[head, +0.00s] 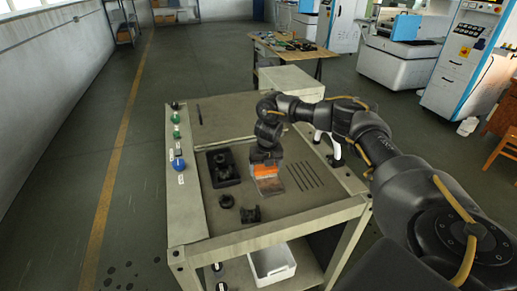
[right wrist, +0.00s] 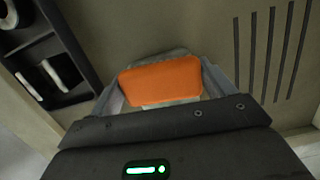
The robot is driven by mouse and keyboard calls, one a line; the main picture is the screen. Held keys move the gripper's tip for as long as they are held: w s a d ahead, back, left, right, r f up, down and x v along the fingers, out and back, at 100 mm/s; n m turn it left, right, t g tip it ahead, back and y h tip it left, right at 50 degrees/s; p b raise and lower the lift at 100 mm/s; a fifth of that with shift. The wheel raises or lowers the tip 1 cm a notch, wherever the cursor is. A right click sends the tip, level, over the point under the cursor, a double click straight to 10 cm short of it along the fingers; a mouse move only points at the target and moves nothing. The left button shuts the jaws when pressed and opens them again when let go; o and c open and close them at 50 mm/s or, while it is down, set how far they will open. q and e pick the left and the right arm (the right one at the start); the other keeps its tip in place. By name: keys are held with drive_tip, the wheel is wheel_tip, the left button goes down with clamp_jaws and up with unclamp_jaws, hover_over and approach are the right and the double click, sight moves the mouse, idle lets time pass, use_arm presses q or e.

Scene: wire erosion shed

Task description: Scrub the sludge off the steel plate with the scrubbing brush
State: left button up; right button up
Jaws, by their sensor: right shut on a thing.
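My right gripper (head: 266,161) points down over the worktable and is shut on the orange scrubbing brush (head: 266,171). The brush also shows in the right wrist view (right wrist: 160,80), between the two fingers. A small grey-brown plate (head: 271,188), which looks like the steel plate, shows just below and in front of the brush. The brush and gripper hide part of it. I cannot tell whether the brush touches it, and no sludge can be made out clearly. My left gripper is not in view.
Left of the brush is a black tray (head: 226,181) holding dark parts. Two small black pieces stand near the table's front. Slots (head: 304,175) are cut to the right. Green and blue knobs line the left panel. A white bin (head: 272,266) sits on the lower shelf.

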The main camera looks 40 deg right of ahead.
drive_tip(key=r+p, duration=0.1)
drive_tip(key=r, duration=0.1)
drive_tip(key=shift+w+r+p, duration=0.3)
drive_tip(key=shift+w+p, duration=0.05)
drive_tip(key=shift+w, duration=0.05)
drive_tip(key=shift+s+r+p, duration=0.15)
drive_tip(key=shift+r+p, duration=0.2)
drive_tip(key=shift+s+r+p, duration=0.25)
drive_tip(key=shift+r+p, duration=0.35)
drive_tip(key=shift+r, duration=0.3)
drive_tip(key=shift+w+r+p, duration=0.2)
drive_tip(key=shift+r+p, duration=0.75)
drive_tip(key=shift+p, duration=0.05)
drive_tip(key=shift+s+r+p, duration=0.15)
drive_tip(key=shift+r+p, duration=0.35)
drive_tip(key=shift+r, duration=0.2)
drive_tip(key=shift+f, duration=0.1)
